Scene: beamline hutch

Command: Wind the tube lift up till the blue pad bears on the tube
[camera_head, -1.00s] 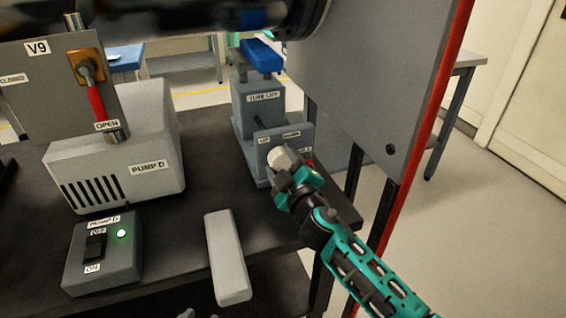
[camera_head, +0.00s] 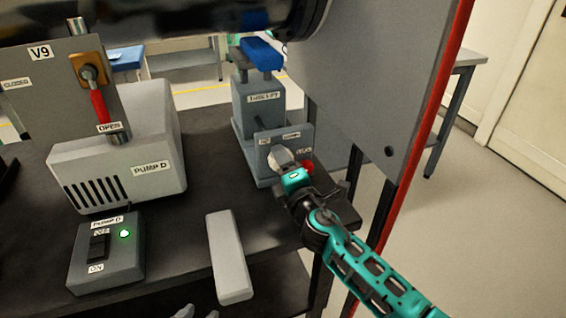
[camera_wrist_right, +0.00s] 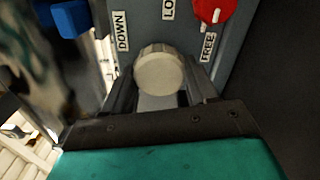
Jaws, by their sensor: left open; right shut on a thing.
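The grey tube lift (camera_head: 258,108) stands at the back of the dark bench. Its blue pad (camera_head: 262,53) is on top, just below the black tube (camera_head: 150,18); I cannot tell whether they touch. A pale round knob (camera_head: 281,157) is on the lift's front panel. My right gripper (camera_head: 287,167) is shut on this knob, which shows between its fingers in the right wrist view (camera_wrist_right: 160,72). A red knob (camera_wrist_right: 214,8) sits beside the FREE label. My left gripper (camera_head: 195,312) is open, only its fingertips showing at the bottom edge.
Pump D (camera_head: 120,155), its switch box (camera_head: 105,262) with a lit green lamp, and a grey bar (camera_head: 229,258) are on the bench left of my right arm. A large grey panel (camera_head: 370,75) with a red edge stands right of the lift.

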